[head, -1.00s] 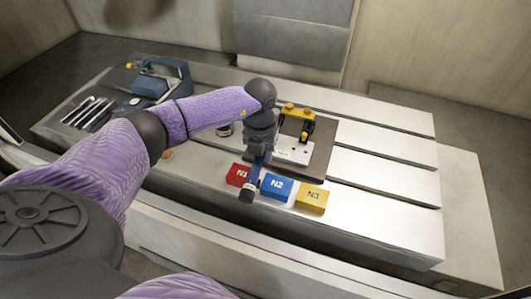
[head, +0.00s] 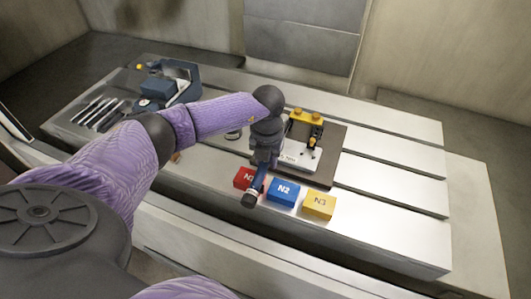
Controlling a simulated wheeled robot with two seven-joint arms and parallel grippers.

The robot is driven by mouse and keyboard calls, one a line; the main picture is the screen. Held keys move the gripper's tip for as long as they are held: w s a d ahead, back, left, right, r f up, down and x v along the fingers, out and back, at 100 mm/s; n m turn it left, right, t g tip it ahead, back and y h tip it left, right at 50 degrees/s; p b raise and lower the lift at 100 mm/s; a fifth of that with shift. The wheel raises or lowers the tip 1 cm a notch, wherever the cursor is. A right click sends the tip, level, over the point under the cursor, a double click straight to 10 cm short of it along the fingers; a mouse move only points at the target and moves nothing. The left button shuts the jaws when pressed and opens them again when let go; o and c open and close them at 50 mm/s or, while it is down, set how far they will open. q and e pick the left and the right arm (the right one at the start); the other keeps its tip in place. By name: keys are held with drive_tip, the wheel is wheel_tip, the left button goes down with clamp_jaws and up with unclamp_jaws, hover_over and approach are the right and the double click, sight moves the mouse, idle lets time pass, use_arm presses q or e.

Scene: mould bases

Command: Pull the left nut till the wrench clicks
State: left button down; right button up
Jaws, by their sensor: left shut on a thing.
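My left gripper (head: 264,160) points down beside the mould base and is shut on the wrench (head: 257,184). The wrench is a dark blue bar with a black end, slanting toward the front edge between the red and blue boxes. Its head and the left nut are hidden behind my gripper and wrist. The mould base shows as a pale block (head: 298,158) on a dark plate (head: 327,165), with a yellow-topped part (head: 306,116) behind. My right gripper is out of view.
Red N1 (head: 241,179), blue N2 (head: 283,192) and yellow N3 (head: 320,205) boxes sit along the front of the slotted table (head: 400,228). A blue vise-like device (head: 180,75) and a tray of tools (head: 95,110) are at left. The table's right side is clear.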

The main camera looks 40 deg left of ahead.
use_arm(q)
drive_tip(key=shift+w+r+p, duration=0.15)
drive_tip(key=shift+r+p, duration=1.7)
drive_tip(key=shift+r, duration=0.3)
drive_tip(key=shift+d+f, duration=0.1)
drive_tip(key=shift+w+d+m+b, duration=0.1)
drive_tip(key=shift+d+m+b, duration=0.3)
drive_tip(key=shift+m, duration=0.4)
drive_tip(key=d+m+b, duration=0.1)
drive_tip(key=m, duration=0.2)
drive_tip(key=d+m+b, duration=0.1)
drive_tip(key=m, duration=0.1)
drive_tip(key=d+r+m, duration=0.1)
drive_tip(key=m, duration=0.2)
drive_tip(key=shift+d+m+b, duration=0.3)
drive_tip(key=shift+d+b, duration=0.05)
drive_tip(key=shift+b, duration=0.05)
drive_tip(key=s+d+r+m+b, duration=0.1)
drive_tip(key=s+d+m+b, duration=0.2)
drive_tip(key=m, duration=1.1)
drive_tip(key=s+d+r+m+b, duration=0.1)
drive_tip(key=s+d+m+b, duration=0.2)
drive_tip(key=m, duration=1.2)
drive_tip(key=shift+s+d+b, duration=0.25)
drive_tip(key=shift+d+b, duration=0.35)
